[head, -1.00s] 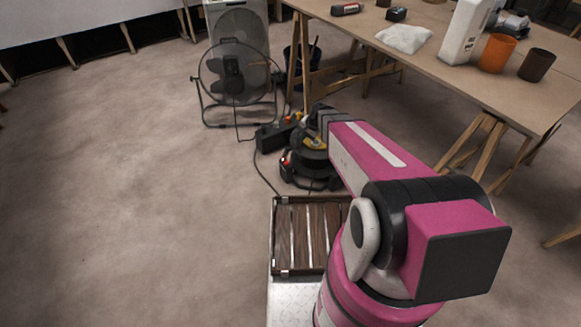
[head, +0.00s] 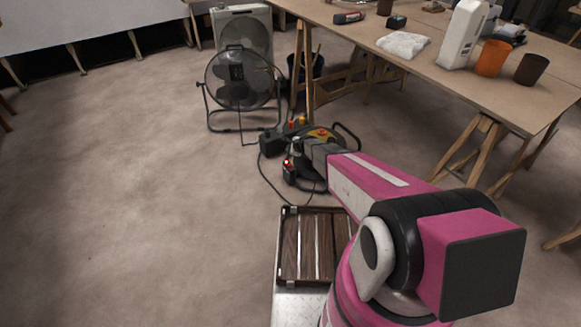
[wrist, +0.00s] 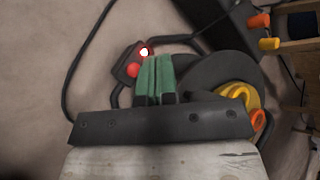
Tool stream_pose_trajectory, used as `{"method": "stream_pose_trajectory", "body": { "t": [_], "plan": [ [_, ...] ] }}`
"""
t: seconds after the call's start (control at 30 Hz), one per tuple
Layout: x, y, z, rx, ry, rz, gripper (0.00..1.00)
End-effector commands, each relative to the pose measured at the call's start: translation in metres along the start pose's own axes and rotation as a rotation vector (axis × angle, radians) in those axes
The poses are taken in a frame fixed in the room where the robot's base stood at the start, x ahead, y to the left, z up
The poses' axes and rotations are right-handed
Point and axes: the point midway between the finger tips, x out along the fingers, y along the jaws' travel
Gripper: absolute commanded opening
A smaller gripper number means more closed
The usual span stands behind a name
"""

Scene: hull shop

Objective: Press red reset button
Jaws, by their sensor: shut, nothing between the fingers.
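The red button (wrist: 134,71) sits on a small dark box (wrist: 122,62) in the wrist view, beside a bright red-and-white lamp (wrist: 144,51). In the head view the small box with a red spot (head: 288,166) stands at the left of the cable reel (head: 322,133). My gripper (wrist: 156,60) is shut and empty, its green fingers just right of the button in the wrist view. The fingers cover part of the box's right side. I cannot tell the height between fingertips and button, and no contact is visible.
A floor fan (head: 240,82) stands behind the reel at the left. A trestle table (head: 400,62) with bottles and cups is at the right. Black cables (head: 268,183) lie on the floor. A slatted wooden crate (head: 303,245) is in front. Floor at the left is clear.

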Motion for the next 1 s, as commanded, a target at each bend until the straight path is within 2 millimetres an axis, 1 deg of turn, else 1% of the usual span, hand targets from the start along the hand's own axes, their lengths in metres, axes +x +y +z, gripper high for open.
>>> {"method": "stream_pose_trajectory", "body": {
  "t": [0.17,0.27,0.7,1.0],
  "plan": [
    [0.002,0.001,-0.001,-0.002,0.0,0.001,0.0],
    [0.007,0.004,-0.005,-0.003,0.0,0.002,0.0],
    [0.044,0.031,-0.032,-0.002,0.0,0.002,0.0],
    [0.059,0.043,-0.043,-0.003,0.0,0.002,0.0]
  ]
}}
